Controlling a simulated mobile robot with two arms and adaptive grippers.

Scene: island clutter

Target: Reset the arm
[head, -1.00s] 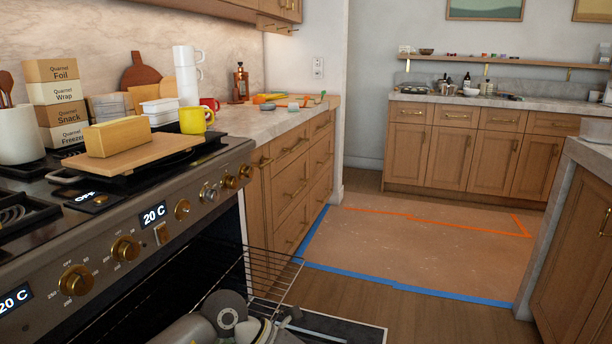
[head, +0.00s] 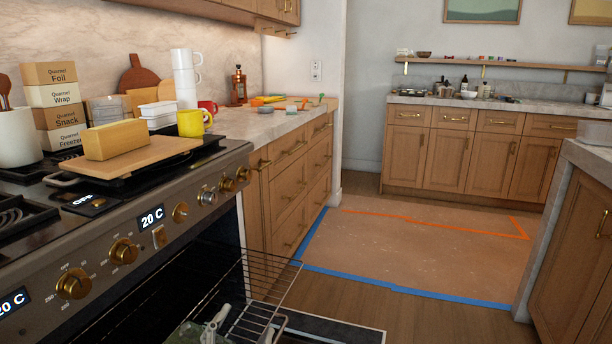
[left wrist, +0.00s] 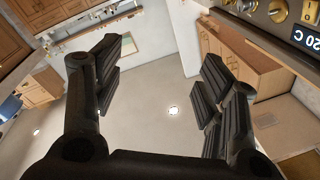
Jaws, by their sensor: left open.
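My left gripper (left wrist: 165,85) fills the left wrist view with its two black padded fingers wide apart. Nothing is between them, and the pale ceiling shows through the gap. In the head view, only a small grey-green part of my left arm or gripper shows at the bottom edge, by the open oven and its wire rack (head: 262,292). My right gripper is in neither view.
The oven stands open below the stove's knob panel (head: 104,262), its rack sticking out. On the stove, a wooden board (head: 140,160) bears a yellow block (head: 117,139); a yellow mug (head: 192,123) stands behind. Floor inside the blue and orange tape (head: 420,255) is clear.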

